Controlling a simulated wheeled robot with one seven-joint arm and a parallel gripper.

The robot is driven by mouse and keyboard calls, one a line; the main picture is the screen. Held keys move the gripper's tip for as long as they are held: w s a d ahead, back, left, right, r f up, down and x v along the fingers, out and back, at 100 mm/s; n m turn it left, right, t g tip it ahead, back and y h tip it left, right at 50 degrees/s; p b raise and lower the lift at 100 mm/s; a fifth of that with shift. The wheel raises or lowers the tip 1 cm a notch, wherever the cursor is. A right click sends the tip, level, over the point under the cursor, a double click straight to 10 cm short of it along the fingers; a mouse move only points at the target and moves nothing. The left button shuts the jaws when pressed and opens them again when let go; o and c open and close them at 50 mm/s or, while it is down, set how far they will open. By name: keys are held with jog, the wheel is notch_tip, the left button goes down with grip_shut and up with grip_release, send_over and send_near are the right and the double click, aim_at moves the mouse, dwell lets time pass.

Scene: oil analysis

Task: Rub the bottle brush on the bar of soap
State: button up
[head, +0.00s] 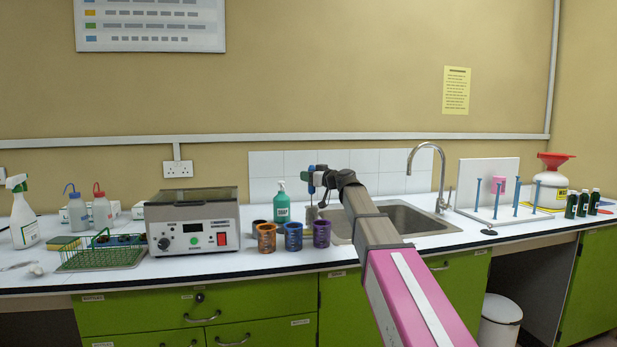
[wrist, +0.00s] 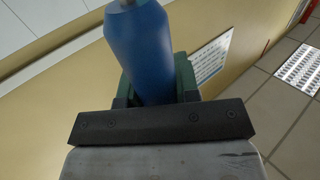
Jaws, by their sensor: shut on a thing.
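My gripper (head: 317,180) is above the worktop at the left end of the sink, in the head view. It is shut on a thick blue handle, seen close up in the wrist view between green finger pads (wrist: 186,76). I take this to be the bottle brush (wrist: 140,50). I cannot pick out the bar of soap with certainty. A small pink item (head: 497,185) sits on a peg rack right of the sink.
The sink (head: 410,219) and its tap (head: 441,180) are beside my arm. A green bottle (head: 281,204) and orange, blue and purple ringed cups (head: 267,238) stand close left of the gripper. A grey instrument (head: 193,225) and a green wire basket (head: 98,258) are further left.

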jog(key=shift+f, duration=0.35)
dwell(0.7)
notch_tip(320, 180, up, 7)
dwell(1.0)
dwell(0.5)
